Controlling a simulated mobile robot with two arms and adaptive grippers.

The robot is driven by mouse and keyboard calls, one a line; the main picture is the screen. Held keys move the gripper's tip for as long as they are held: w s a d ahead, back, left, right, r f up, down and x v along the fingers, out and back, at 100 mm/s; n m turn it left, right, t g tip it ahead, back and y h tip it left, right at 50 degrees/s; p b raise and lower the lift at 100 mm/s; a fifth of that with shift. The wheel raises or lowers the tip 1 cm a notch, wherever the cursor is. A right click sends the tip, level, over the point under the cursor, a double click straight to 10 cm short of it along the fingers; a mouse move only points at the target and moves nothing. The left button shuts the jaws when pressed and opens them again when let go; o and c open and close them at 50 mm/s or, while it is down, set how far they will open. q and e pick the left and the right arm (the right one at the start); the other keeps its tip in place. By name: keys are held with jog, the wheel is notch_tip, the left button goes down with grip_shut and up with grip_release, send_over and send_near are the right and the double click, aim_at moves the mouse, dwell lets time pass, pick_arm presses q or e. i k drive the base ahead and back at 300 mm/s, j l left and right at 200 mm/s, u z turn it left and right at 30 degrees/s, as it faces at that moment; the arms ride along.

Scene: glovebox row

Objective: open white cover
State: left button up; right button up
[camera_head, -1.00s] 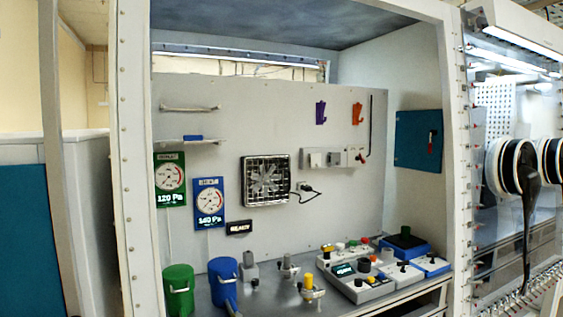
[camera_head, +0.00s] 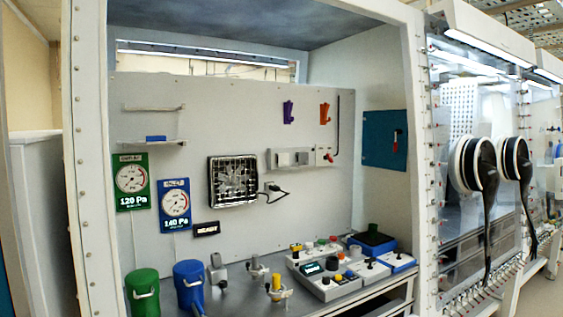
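Neither of my grippers shows in the head view. No part stands out clearly as the white cover. On the back wall of the open cabinet, a long pale grey box (camera_head: 290,158) carries squarish light and grey panels. Whether one of them is a cover is too small to tell. A teal door panel (camera_head: 385,141) with a red and black handle is on the cabinet's right side wall and looks shut.
A green canister (camera_head: 143,292) and a blue canister (camera_head: 189,287) stand at the bench's front left. Valves and a control box (camera_head: 326,283) stand on the bench. A square fan (camera_head: 233,181) is on the wall. Glove ports (camera_head: 473,164) stick out at right.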

aim_at(283, 158)
jog(key=j+z, duration=0.25)
jog(key=j, duration=0.6)
jog(key=j+z, duration=0.25)
jog(key=j, duration=0.6)
jog(key=i+l, duration=0.15)
jog(key=l, duration=0.25)
jog(key=i+l+u, duration=0.1)
jog(key=l, duration=0.3)
jog(key=i+l, duration=0.15)
jog(key=l, duration=0.25)
jog(key=i+l+u, duration=0.1)
jog(key=l, duration=0.3)
